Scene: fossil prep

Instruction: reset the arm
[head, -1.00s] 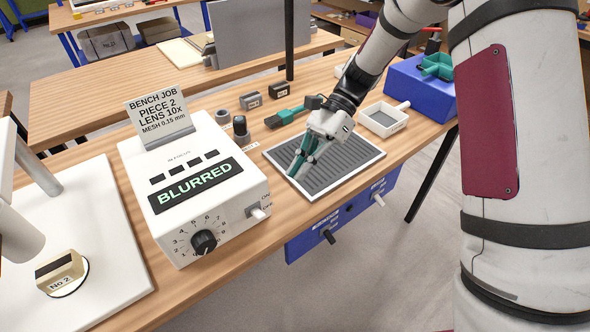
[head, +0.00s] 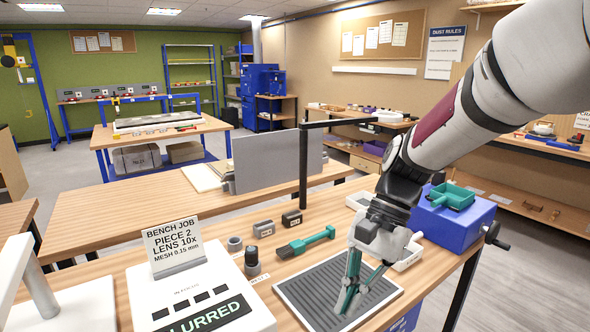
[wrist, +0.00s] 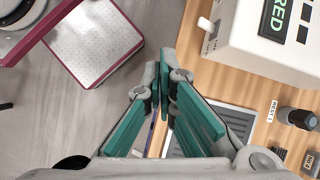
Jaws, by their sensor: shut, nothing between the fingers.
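My gripper (head: 350,297) has green fingers and is shut and empty. In the head view it shows over the dark ribbed mat with a light frame (head: 300,287). In the wrist view the fingertips (wrist: 162,75) are together, and the mat (wrist: 232,122) lies below and to the right of them. My arm comes in from the upper right. I cannot tell the exact height of the fingers above the mat.
Left of the mat stands a white control box (head: 195,290) with a partly cut-off "BLURRED" display and a job card (head: 174,247). A green brush (head: 305,241) and small dark blocks lie behind the mat. A blue box (head: 452,222) with a green tray (head: 451,196) stands right.

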